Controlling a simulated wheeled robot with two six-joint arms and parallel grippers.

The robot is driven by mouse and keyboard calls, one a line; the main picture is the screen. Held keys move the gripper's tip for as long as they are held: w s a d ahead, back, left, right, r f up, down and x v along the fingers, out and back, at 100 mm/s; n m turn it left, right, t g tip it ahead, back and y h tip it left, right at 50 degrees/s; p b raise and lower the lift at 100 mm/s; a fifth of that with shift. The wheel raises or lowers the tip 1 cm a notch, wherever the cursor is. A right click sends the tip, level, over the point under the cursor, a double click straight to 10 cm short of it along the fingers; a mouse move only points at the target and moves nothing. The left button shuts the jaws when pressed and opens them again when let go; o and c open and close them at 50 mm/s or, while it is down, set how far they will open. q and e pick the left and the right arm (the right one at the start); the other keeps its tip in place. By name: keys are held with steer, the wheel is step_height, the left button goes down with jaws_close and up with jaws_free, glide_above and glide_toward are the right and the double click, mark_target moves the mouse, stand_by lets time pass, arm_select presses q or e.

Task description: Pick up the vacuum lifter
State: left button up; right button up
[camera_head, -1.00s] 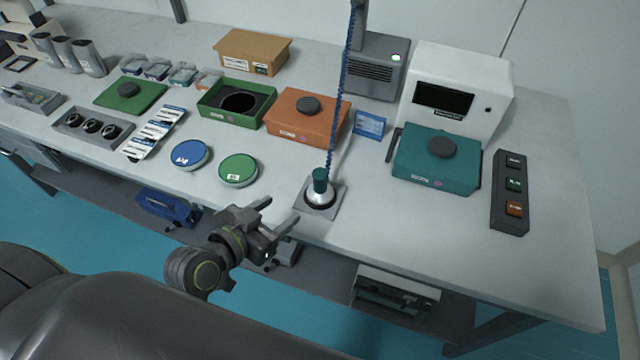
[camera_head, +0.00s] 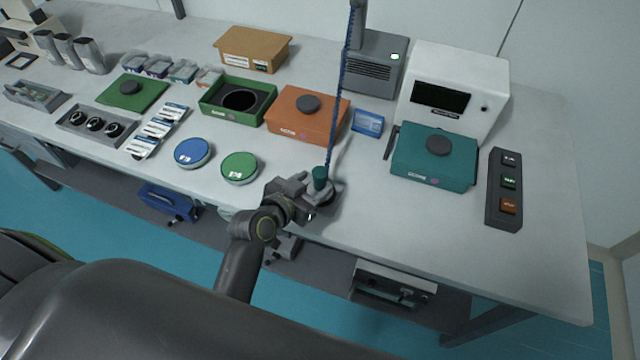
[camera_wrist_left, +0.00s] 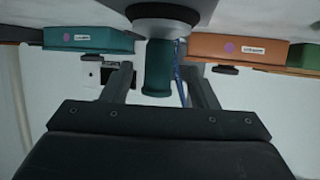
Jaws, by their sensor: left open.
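The vacuum lifter (camera_head: 320,175) stands on its pale base plate at the table's front edge, with a teal grip and a blue coiled hose rising from its top. My left gripper (camera_head: 312,190) is at the lifter and hides part of its body. In the left wrist view, which is upside down, the teal grip of the lifter (camera_wrist_left: 158,68) lies between the two open fingers of my left gripper (camera_wrist_left: 161,78). A gap shows on both sides of the grip. My right gripper is not in view.
An orange box (camera_head: 307,118) stands behind the lifter and a teal box (camera_head: 434,160) to its right. A green disc (camera_head: 239,167) and a blue disc (camera_head: 192,152) lie to the left. A grey unit (camera_head: 374,68) with a green light stands behind. Bare table lies right of the lifter.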

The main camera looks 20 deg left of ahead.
mark_target(316, 183)
arm_select(q)
steer(key=p+x, duration=0.1)
steer(key=x, duration=0.2)
steer(key=shift+w+d+f, duration=0.1)
steer(key=shift+w+d, duration=0.1)
steer(key=shift+w, duration=0.15)
steer(key=shift+w+d+f+p, duration=0.15)
steer(key=shift+w+f+p, duration=0.2)
steer(key=shift+w, duration=0.15)
jaws_close()
steer(key=shift+r, duration=0.1)
